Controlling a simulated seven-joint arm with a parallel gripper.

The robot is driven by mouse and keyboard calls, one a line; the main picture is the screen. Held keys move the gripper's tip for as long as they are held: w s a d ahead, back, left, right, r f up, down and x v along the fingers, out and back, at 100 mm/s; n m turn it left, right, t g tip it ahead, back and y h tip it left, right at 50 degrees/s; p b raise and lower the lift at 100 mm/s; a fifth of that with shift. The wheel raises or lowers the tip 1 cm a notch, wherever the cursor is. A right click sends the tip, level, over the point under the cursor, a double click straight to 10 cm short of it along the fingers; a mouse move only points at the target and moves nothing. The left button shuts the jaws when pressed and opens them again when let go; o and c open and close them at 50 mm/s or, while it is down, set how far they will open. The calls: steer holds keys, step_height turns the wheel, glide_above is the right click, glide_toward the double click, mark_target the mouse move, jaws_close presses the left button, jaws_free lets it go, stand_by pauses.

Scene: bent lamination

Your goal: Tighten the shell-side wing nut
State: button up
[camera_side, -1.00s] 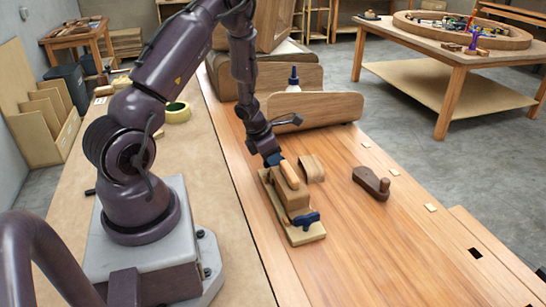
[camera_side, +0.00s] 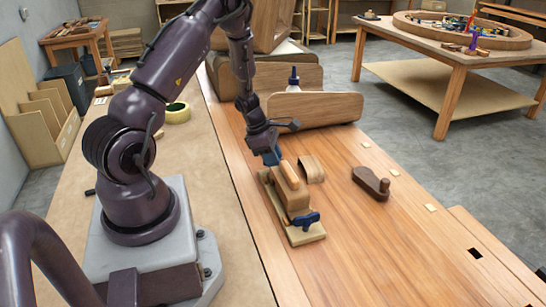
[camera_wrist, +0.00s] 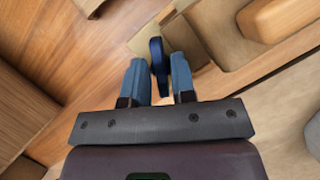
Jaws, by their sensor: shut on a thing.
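A wooden bending form (camera_side: 290,197) stands on a pale base board (camera_side: 307,238) on the bench, with a light wooden block on top. A dark blue wing nut (camera_side: 308,220) sits at its near end. My gripper (camera_side: 272,157) is low at the far end of the form. In the wrist view, my blue fingers (camera_wrist: 159,82) stand on either side of another dark blue wing nut (camera_wrist: 157,52) and are shut on it. In the side view this nut is mostly hidden by my fingers. The form's wooden edge (camera_wrist: 215,28) is close to the right finger.
A small curved wooden piece (camera_side: 312,169) stands just right of the form. A dark wooden plane-like tool (camera_side: 371,182) lies farther right. A long wooden panel (camera_side: 315,110) and a glue bottle (camera_side: 294,80) are behind. The bench right of the form is mostly clear.

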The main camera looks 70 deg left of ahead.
steer(key=m+g, duration=0.1)
steer(key=m, duration=0.2)
steer(key=m+g+h, duration=0.1)
steer(key=m, duration=0.2)
steer(key=shift+a+m+h, duration=0.1)
steer(key=shift+m+h, duration=0.2)
steer(key=m+g, duration=0.1)
steer(key=m, duration=0.4)
steer(key=shift+w+g+h, duration=0.1)
steer(key=shift+g+h, duration=0.2)
steer(key=shift+g, duration=0.1)
steer(key=shift+m, duration=0.3)
steer(key=o, duration=0.9)
steer(key=shift+c, duration=0.2)
steer(key=v, duration=1.3)
steer(key=shift+w, duration=0.15)
